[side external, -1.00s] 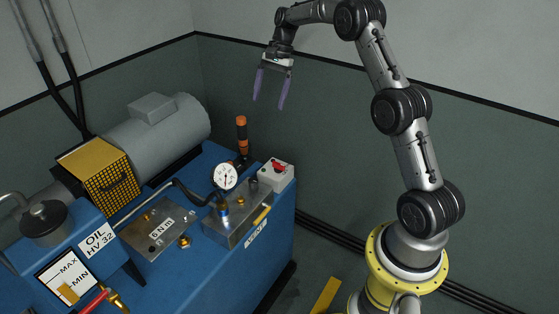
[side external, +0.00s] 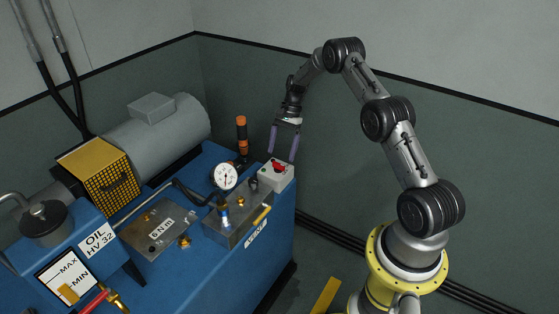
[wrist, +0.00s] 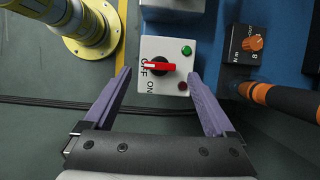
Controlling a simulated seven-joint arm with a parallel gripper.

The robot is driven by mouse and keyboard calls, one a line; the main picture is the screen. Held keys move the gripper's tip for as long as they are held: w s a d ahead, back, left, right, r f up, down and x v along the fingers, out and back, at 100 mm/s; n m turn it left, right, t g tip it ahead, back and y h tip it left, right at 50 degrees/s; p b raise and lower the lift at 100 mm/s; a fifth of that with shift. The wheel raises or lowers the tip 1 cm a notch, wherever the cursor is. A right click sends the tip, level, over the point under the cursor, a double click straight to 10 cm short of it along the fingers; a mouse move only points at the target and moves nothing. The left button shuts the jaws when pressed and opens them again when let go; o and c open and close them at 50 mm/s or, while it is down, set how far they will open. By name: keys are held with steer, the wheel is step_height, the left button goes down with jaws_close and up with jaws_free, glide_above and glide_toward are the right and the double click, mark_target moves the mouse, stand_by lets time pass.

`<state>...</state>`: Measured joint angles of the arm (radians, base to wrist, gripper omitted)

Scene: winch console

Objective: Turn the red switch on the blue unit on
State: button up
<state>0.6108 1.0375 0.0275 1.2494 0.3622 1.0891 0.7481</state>
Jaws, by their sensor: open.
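The red switch (wrist: 160,67) is a rotary handle on a light grey box with OFF and ON lettering. In the wrist view its narrow white-marked end points left, toward OFF. The box (side external: 276,175) sits at the right end of the blue unit (side external: 225,270). My gripper (side external: 283,157) is open and empty, just above the box, fingers pointing down. In the wrist view the two purple fingers of my gripper (wrist: 160,72) lie on either side of the box, apart from the switch. A green button (wrist: 187,50) and a dark red one (wrist: 183,86) flank the switch.
A lever with an orange and black grip (side external: 241,135) rises left of the box. A pressure gauge (side external: 225,177) and metal valve block (side external: 238,220) stand nearby. An orange knob (wrist: 256,43) shows right of the box. The wall is behind; floor is open to the right.

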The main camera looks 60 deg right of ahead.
mark_target(279, 164)
steer(key=shift+x, duration=2)
steer(key=shift+c, duration=0.2)
steer(key=c, duration=1.3)
steer(key=shift+c, duration=0.2)
steer(key=shift+n, duration=0.4)
steer(key=n+g, duration=0.1)
steer(key=n, duration=0.1)
steer(key=n+g, duration=0.1)
steer(key=n, duration=0.2)
steer(key=shift+w+n+h, duration=0.2)
steer(key=shift+n+h, duration=0.1)
steer(key=n+g, duration=0.1)
steer(key=n, duration=0.1)
steer(key=n+h, duration=0.1)
steer(key=n, duration=0.2)
steer(key=shift+w+a+r+g+h, duration=0.1)
steer(key=shift+g+h, duration=0.2)
steer(key=shift+g, duration=0.1)
steer(key=shift+n, duration=0.4)
